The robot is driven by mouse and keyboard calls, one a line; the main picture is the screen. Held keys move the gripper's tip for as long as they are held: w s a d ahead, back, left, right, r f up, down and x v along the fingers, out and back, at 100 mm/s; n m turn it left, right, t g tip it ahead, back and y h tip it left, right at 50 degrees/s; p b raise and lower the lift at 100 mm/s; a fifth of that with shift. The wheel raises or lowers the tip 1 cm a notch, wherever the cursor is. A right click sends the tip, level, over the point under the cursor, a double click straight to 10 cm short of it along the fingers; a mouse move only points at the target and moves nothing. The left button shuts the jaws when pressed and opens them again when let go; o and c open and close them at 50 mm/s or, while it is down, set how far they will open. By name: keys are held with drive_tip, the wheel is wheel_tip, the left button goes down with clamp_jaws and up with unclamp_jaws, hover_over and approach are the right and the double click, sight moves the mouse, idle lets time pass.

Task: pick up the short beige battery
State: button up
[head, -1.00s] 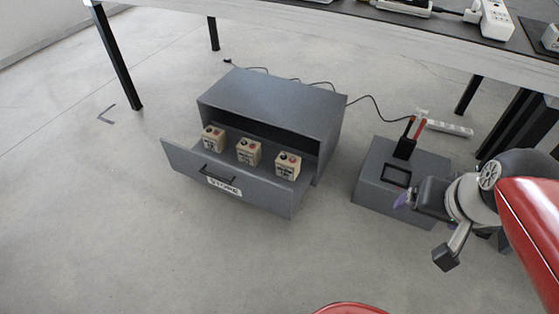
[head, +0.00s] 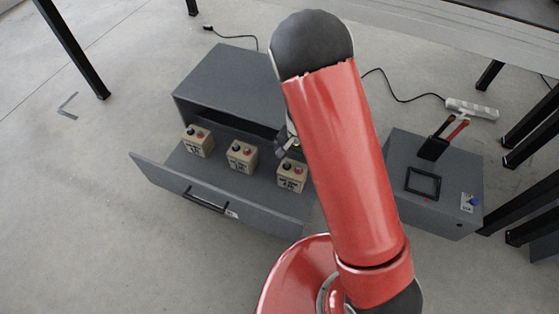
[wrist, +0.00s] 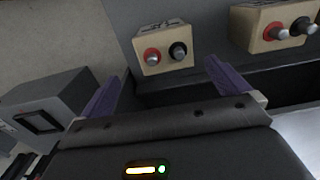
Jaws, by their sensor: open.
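Three beige batteries with red and black terminals stand in a row in the open grey drawer (head: 165,172): the left one (head: 197,143), the middle one (head: 242,158) and the right one (head: 291,178). I cannot tell surely which is shortest. In the wrist view, one battery (wrist: 164,62) lies ahead between the purple fingers of my gripper (wrist: 163,72), apparently the right one. Another battery (wrist: 268,30) is at upper right. My gripper is open and empty. In the head view my red arm hides most of it, close to the right battery.
The grey cabinet (head: 225,80) stands behind the drawer. A grey box (head: 440,175) with a black frame and red and black handles is to the right; it also shows in the wrist view (wrist: 45,105). A table (head: 440,40) with black legs is behind. The floor left is clear.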

sight(293, 169)
drive_tip(key=f, duration=0.3)
drive_tip(key=shift+w+a+b, duration=0.2)
drive_tip(key=shift+w+b, duration=0.1)
drive_tip(key=f, duration=0.4)
drive_tip(key=f+b, duration=0.1)
drive_tip(key=f, duration=0.1)
drive_tip(key=shift+s+a, duration=0.15)
drive_tip(key=shift+a, duration=0.1)
drive_tip(key=shift+c, duration=0.3)
drive_tip(key=shift+r, duration=0.15)
drive_tip(key=c, duration=1.9)
